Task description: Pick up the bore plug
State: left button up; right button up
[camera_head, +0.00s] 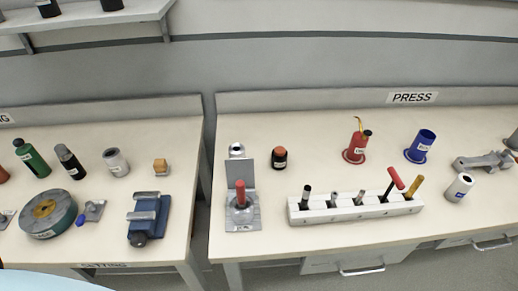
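No object is clearly marked as the bore plug, and I cannot tell which one it is. Small upright pieces stand in a white rack (340,212) on the right bench: a black-handled one (306,193), short grey ones (361,198), a red-handled one (393,182) and a yellow one (414,185). A short black cylinder with an orange top (279,158) stands behind the rack's left end. Neither of my grippers is in view.
The left bench (100,244) carries a blue vise (148,218). A gap separates the benches.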

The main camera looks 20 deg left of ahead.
aim_at(240, 185)
jog(key=z, duration=0.55)
jog(key=k, duration=0.85)
jog(key=u, duration=1.45)
jog(key=i, duration=0.5)
jog(key=z, duration=0.05)
